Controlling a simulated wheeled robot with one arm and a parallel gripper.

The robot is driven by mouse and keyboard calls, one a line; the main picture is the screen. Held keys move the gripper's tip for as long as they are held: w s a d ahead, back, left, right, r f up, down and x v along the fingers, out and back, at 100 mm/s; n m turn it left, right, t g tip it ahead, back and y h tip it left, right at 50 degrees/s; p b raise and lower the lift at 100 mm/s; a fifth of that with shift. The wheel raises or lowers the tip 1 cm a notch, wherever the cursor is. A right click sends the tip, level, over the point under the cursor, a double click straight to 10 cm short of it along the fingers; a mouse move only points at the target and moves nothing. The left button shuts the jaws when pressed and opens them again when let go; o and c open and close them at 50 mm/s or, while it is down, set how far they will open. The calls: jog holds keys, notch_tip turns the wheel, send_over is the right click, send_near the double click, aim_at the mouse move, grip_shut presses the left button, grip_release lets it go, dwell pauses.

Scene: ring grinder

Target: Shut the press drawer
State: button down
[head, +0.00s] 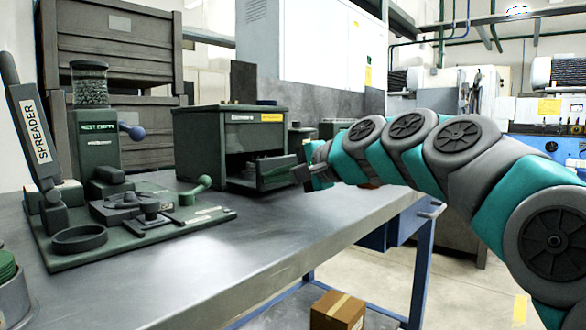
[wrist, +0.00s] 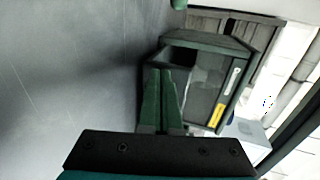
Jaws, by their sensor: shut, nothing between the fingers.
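The press (head: 228,135) is a dark green box with a yellow label, standing on the bench. Its drawer (head: 277,173) sticks out of the front opening, so it is at least partly open. My gripper (head: 300,172) is at the right end of the drawer front, close to it; I cannot tell if it touches. In the wrist view the gripper's green fingers (wrist: 164,75) are together and empty, pointing at the press (wrist: 208,84). The fingers hide part of the drawer side there.
The grey metal bench (head: 230,235) is clear in front of the press. A green grinder (head: 95,145) with a lever marked SPREADER (head: 35,130) and a base plate of small fittings stands to the left. A cardboard box (head: 338,311) lies below the bench.

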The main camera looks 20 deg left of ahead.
aim_at(241, 183)
jog(key=w+a+p, duration=0.1)
jog(key=a, duration=0.2)
jog(key=w+a+p, duration=0.1)
jog(key=a+p, duration=0.1)
jog(key=a, duration=0.1)
jog(key=w+a+p, duration=0.1)
jog(key=w+a, duration=0.1)
jog(key=a, duration=0.2)
jog(key=shift+r, duration=0.15)
jog(key=shift+d, duration=0.1)
